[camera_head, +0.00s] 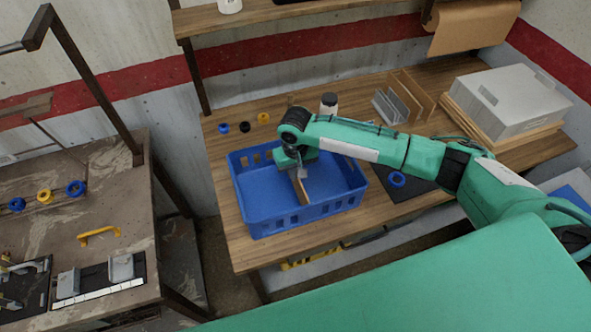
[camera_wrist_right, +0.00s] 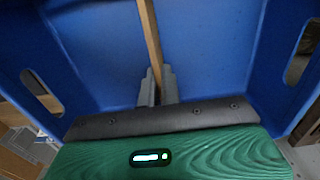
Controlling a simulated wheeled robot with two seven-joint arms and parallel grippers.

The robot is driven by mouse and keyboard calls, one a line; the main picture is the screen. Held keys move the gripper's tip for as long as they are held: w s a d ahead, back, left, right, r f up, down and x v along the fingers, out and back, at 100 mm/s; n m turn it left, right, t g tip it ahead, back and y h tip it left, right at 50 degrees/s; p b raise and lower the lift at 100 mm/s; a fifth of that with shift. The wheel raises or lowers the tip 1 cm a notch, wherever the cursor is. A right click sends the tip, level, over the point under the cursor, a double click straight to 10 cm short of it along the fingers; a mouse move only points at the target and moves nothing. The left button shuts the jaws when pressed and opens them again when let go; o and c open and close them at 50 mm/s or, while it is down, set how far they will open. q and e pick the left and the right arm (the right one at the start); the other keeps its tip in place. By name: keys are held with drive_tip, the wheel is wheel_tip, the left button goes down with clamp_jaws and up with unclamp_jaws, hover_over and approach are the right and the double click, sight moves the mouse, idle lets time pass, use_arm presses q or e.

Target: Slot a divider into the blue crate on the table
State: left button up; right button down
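The blue crate (camera_head: 288,222) stands on the wooden table, open at the top. A thin light-brown divider (camera_head: 304,190) stands on edge inside it, near the middle. My right gripper (camera_head: 299,172) reaches down into the crate from above. In the right wrist view, the gripper's grey fingers (camera_wrist_right: 157,88) are closed on both sides of the divider (camera_wrist_right: 150,30), with the blue crate floor (camera_wrist_right: 210,50) behind. The divider's lower edge is hard to judge, so I cannot tell whether it sits in a slot. My left gripper is not in view.
Behind the crate a rack (camera_head: 392,106) holds upright panels, beside a white-and-grey box (camera_head: 508,98). A dark mat (camera_head: 410,186) with a blue ring (camera_head: 397,179) lies to the right. Small rings and a dark jar (camera_head: 329,103) stand behind. A second bench (camera_head: 120,205) is at left.

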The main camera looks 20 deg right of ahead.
drive_tip(key=c, duration=1.5)
unclamp_jaws()
drive_tip(key=shift+c, duration=0.2)
drive_tip(key=shift+r, duration=0.1)
wheel_tip(320, 180, up, 14)
drive_tip(key=b, duration=0.3)
drive_tip(key=shift+b, duration=0.3)
drive_tip(key=shift+f, duration=0.2)
